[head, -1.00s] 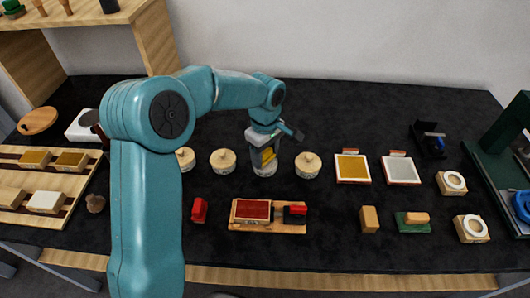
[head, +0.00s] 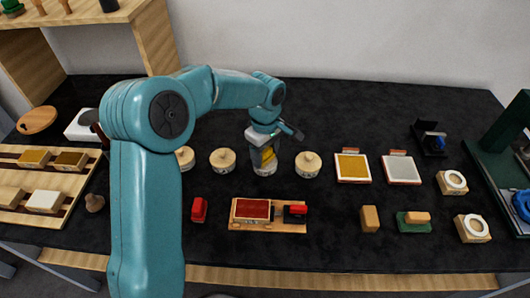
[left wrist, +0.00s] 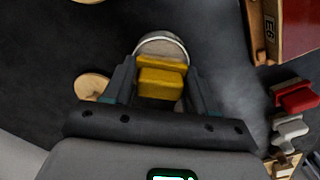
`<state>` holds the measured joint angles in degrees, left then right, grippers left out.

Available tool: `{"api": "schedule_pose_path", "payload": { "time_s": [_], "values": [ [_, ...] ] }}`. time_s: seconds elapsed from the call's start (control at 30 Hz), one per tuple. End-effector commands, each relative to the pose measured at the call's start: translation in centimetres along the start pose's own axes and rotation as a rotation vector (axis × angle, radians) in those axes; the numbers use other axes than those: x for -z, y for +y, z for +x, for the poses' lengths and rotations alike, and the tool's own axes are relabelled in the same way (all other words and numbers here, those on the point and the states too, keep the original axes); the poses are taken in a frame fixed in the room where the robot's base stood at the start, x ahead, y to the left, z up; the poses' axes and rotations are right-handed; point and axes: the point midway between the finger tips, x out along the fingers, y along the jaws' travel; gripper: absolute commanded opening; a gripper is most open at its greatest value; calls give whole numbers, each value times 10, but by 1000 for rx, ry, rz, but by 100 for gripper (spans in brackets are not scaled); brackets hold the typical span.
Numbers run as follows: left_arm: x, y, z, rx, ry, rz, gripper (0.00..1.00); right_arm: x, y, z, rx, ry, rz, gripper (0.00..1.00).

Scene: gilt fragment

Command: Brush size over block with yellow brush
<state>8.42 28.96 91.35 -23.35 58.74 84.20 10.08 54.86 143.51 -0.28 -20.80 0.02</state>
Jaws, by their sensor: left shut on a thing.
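My left gripper (head: 264,150) is shut on the yellow brush (head: 268,155), which points down. In the left wrist view, the yellow brush (left wrist: 161,83) sits between the two fingers. An open round pot (head: 264,170) is directly below; its rim (left wrist: 162,40) shows beyond the brush in the wrist view. The brush's lower end is at or inside the pot; I cannot tell how deep. The block (head: 252,209) with a dark red top lies on a wooden board nearer the front, and part of it (left wrist: 300,25) shows in the wrist view. My right gripper is out of view.
Lidded pots (head: 223,160) (head: 307,164) stand on both sides of the open pot. A red-handled tool (head: 296,212) sits beside the block, and a red item (head: 199,209) lies left of it. Yellow (head: 353,167) and grey (head: 401,169) panels lie right. The black table's back is clear.

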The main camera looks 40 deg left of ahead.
Motion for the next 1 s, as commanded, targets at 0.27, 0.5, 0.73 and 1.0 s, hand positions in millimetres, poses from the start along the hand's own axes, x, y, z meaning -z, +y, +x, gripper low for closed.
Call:
{"api": "schedule_pose_path", "payload": {
  "time_s": [0.27,0.5,0.73,1.0],
  "values": [
    [0,-1,1,3,-1,0,32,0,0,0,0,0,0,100],
    [0,0,-13,1,-1,0,32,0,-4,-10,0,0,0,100],
    [0,0,-35,1,0,0,32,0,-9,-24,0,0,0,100],
    [0,0,-59,0,-1,-1,32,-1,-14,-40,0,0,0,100]
  ]
}}
